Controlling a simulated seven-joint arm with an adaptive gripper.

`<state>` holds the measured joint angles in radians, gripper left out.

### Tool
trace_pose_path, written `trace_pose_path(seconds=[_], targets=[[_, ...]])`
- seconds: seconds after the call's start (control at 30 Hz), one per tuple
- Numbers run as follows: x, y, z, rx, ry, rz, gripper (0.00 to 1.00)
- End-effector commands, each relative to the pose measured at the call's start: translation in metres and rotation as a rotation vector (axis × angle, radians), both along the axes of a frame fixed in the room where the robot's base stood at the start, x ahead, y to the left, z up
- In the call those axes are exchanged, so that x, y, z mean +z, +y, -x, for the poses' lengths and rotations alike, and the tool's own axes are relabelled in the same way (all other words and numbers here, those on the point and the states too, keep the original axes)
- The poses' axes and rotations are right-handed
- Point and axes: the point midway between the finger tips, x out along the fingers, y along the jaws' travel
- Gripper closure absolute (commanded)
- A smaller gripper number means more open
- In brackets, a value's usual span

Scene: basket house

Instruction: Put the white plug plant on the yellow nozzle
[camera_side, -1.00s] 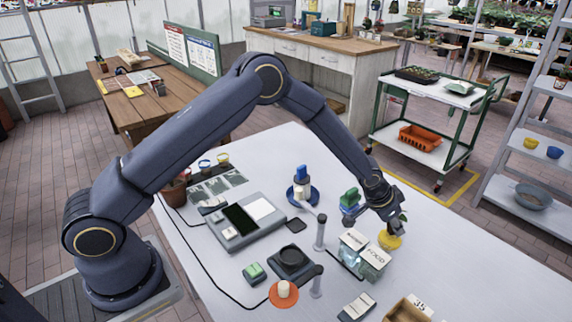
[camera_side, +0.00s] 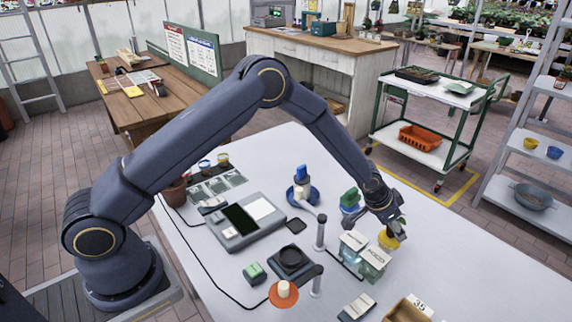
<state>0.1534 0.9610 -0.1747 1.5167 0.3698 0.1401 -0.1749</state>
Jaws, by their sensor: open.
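My gripper (camera_side: 388,219) is open, just above a yellow round piece (camera_side: 389,240) at the right of the white table, likely the yellow nozzle. The fingers hide its top, and I cannot tell whether they touch it. I cannot clearly make out a white plug plant at the gripper. A short white cylinder (camera_side: 284,288) stands upright on an orange disc at the front. A green-topped piece (camera_side: 349,198) on a blue base stands left of my gripper.
Two clear boxes with pale lids (camera_side: 375,257) stand close below the yellow piece. Grey posts (camera_side: 319,234) rise left of them. A scale (camera_side: 291,259), a grey console (camera_side: 240,220) and a cardboard box (camera_side: 408,310) are also on the table (camera_side: 470,262). The table's right side is clear.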

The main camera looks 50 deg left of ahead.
Motion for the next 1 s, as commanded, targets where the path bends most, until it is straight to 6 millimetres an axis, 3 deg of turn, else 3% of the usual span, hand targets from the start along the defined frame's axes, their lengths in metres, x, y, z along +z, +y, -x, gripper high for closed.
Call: trace_pose_path(seconds=[0.17, 0.5, 0.77, 0.87, 1.0], targets=[[0.022, 0.005, 0.010, 0.001, -0.003, 0.000, 0.47], [0.085, 0.020, 0.046, 0.002, -0.003, 0.001, 0.47], [0.114, 0.030, 0.061, 0.008, -0.004, -0.011, 0.47], [0.145, 0.048, 0.076, 0.037, -0.011, -0.041, 0.47], [0.207, 0.092, 0.125, 0.119, -0.014, -0.098, 0.47]])
